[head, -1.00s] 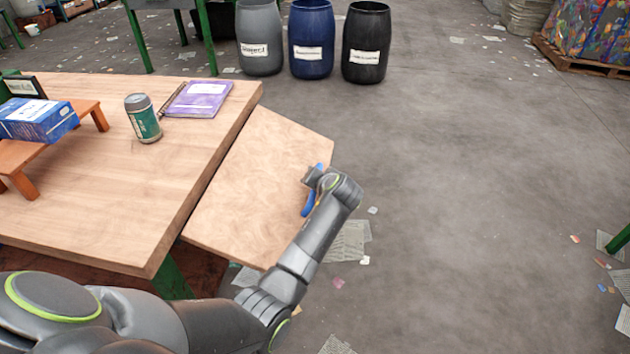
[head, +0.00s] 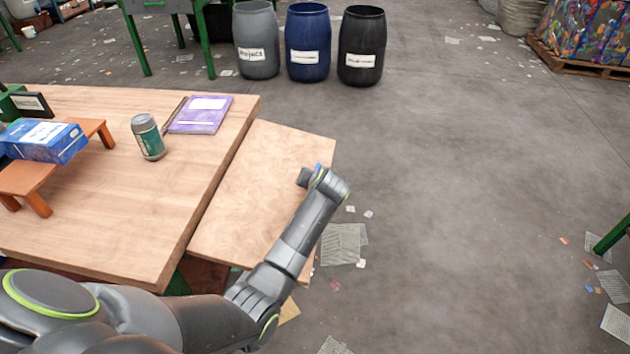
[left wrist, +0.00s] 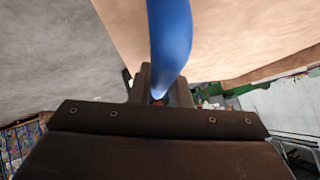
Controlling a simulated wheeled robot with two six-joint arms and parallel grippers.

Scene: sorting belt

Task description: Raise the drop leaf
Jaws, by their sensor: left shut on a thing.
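The drop leaf (head: 255,185) is a pale wood panel along the right edge of the wooden table. It slants somewhat below the tabletop (head: 120,215), whose thick edge shows beside it. My left gripper (head: 309,178) is at the leaf's outer edge, partly hidden by its own wrist. In the left wrist view a curved blue handle (left wrist: 170,40) runs down between the jaws (left wrist: 158,92), which are shut on it. The leaf's underside or face (left wrist: 235,35) shows beside the handle. My right gripper is not in view.
Grey, blue and black barrels (head: 361,45) stand behind. The floor right of the leaf is open, with scattered paper.

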